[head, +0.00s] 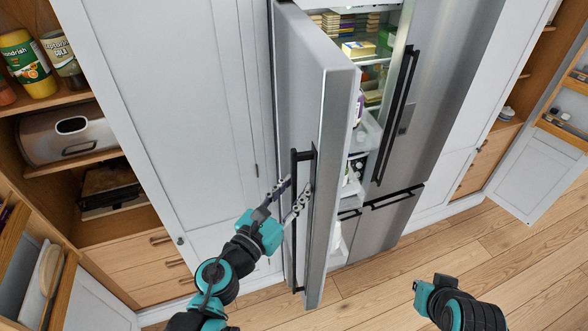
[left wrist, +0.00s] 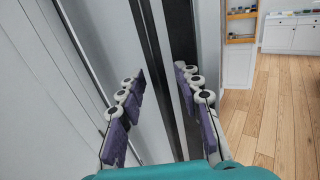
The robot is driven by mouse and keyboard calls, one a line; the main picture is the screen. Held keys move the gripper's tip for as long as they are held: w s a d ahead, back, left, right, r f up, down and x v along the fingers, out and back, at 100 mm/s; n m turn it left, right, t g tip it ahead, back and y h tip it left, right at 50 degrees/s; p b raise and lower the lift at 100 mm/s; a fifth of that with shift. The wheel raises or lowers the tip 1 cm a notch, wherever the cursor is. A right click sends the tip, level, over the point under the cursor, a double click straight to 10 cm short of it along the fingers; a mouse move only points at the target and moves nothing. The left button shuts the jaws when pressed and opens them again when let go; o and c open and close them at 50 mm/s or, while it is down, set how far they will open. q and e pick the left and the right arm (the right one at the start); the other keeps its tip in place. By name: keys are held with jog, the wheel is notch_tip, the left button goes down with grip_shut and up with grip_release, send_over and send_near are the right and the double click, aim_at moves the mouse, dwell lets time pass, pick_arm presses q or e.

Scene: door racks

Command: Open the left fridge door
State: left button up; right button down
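The left fridge door (head: 318,100) is grey steel and stands swung wide open, its edge towards me in the head view. Its dark vertical handle (head: 294,245) is on the door's left face; it also shows in the left wrist view (left wrist: 182,45). My left gripper (head: 290,194) is at the handle's middle height. In the left wrist view its two fingers (left wrist: 160,78) are spread, with dark upright bars between them; one may be a reflection. Contact with the handle cannot be told. Part of my right arm shows at the lower right, but no right fingers show.
The right fridge door (head: 425,90) is closed. The fridge inside (head: 362,130) shows stocked shelves. A pale cabinet panel (head: 170,90) lies left of the open door, with wooden shelves (head: 60,100) farther left. The wood floor (head: 400,250) is clear in front.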

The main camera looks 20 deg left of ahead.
aim_at(292, 167)
pick_arm(q)
jog(key=shift+d+r, duration=0.1)
jog(key=shift+r, duration=3.9)
jog(key=s+a+p, duration=0.1)
jog(key=s+a, duration=0.3)
jog(key=a, duration=0.3)
jog(key=shift+s+a+p, duration=0.35)
jog(key=shift+a, duration=0.05)
jog(key=shift+f, duration=0.1)
